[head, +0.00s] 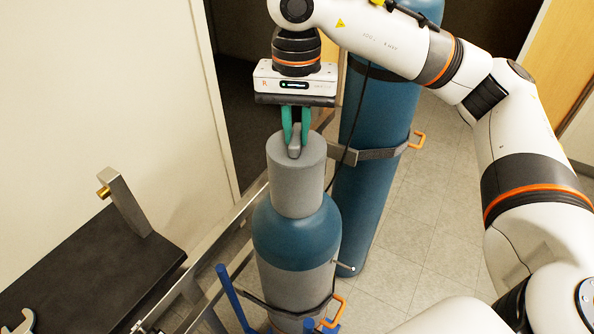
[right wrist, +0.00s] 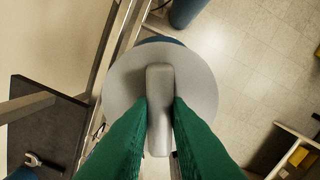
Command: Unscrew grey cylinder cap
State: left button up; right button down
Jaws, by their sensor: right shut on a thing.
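The grey cylinder cap (head: 297,178) sits upright on top of the blue and grey gas cylinder (head: 297,240) in the head view. A raised grey grip bar (head: 294,146) stands across the cap's top. My right gripper (head: 295,146) comes from above, its green fingers shut on this bar. The right wrist view shows the round cap (right wrist: 202,92) from above, with the bar (right wrist: 160,95) between the fingertips (right wrist: 160,103). The cap's lower edge meets the cylinder's blue shoulder, with no gap that I can see. My left gripper is not in view.
A second blue cylinder (head: 370,170) stands behind, held by a grey strap with an orange handle (head: 417,140). A black shelf (head: 95,270) with a metal post (head: 127,203) is at left. A blue trolley frame (head: 233,297) and rail stand beside the front cylinder. Tiled floor lies right.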

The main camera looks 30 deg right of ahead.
jog(key=n, duration=0.7)
jog(key=shift+f+n, duration=0.15)
jog(key=shift+n, duration=0.25)
jog(key=n, duration=0.8)
jog(key=shift+s+f, duration=0.1)
jog(key=c, duration=1.4)
grip_release()
jog(key=shift+o, duration=0.5)
jog(key=shift+c, duration=0.3)
